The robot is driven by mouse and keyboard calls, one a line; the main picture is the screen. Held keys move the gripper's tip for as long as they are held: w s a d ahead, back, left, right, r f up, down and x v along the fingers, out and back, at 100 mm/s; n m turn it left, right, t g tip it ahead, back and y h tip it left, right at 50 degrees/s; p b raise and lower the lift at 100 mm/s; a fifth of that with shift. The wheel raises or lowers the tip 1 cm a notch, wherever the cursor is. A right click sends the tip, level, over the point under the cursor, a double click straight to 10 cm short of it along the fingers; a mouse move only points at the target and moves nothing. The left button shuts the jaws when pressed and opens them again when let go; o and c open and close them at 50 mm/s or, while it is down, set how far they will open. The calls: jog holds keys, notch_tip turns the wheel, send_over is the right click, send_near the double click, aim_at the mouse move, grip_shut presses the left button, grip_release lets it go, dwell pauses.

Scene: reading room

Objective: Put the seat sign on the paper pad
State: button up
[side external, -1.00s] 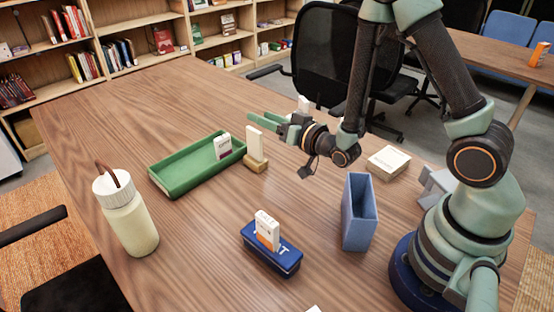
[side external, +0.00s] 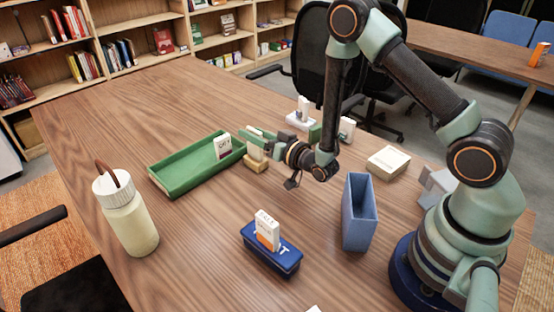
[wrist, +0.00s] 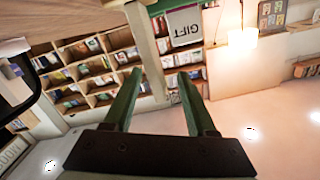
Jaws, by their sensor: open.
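An upright cream card on a wooden base (side external: 256,164), which looks like the seat sign, stands just right of the green tray. My gripper (side external: 257,143) is open at its upper part, and the fingers partly hide the card. In the wrist view the pale upright piece (wrist: 146,50) shows between and beyond the open fingers (wrist: 158,78); I cannot tell whether they touch it. A flat cream block (side external: 388,162), likely the paper pad, lies on the table to the right of my gripper, with nothing on it.
A blue tin (side external: 270,255) bears another card. A blue open holder (side external: 359,220) stands in front of the block. A bottle (side external: 128,220) stands left.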

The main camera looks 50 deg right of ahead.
jog(key=shift+w+f, duration=0.15)
jog(key=shift+w, duration=1.65)
grip_shut()
